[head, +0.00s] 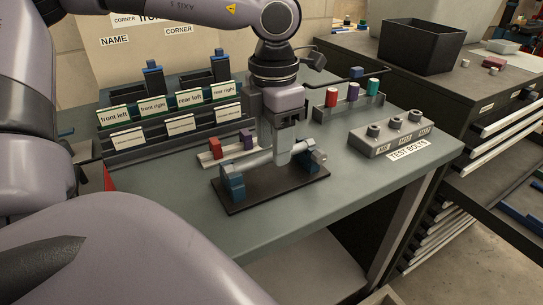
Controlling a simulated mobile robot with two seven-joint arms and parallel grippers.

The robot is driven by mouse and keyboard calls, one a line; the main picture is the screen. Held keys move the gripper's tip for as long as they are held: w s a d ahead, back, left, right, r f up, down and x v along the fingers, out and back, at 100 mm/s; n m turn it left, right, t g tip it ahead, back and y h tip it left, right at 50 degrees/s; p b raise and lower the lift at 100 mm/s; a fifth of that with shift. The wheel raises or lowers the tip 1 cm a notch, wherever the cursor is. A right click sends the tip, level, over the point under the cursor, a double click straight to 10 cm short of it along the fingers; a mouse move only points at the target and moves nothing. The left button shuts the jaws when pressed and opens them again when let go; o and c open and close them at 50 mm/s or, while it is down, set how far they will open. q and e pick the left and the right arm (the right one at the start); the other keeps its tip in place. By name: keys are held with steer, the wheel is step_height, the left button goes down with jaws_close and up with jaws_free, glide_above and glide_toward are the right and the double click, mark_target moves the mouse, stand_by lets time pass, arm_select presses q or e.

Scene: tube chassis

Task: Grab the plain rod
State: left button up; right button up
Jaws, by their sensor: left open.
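A plain light-grey rod (258,161) lies level across blue supports on a black base plate (262,200) on the grey-green bench. My left gripper (284,155) comes down from above, its fingers at the rod right of its middle. It is open, and its fingers hide a short part of the rod. I cannot tell whether the fingers touch the rod. My right gripper is not in view.
A white strip with a red and a purple block (216,148) is just behind the rod. Labelled racks (170,120) stand behind left. A rack of coloured cylinders (352,93) and a grey test bolts block (392,135) stand right. The bench front is clear.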

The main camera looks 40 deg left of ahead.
arm_select(q)
steer(key=shift+f, duration=0.6)
jaws_close()
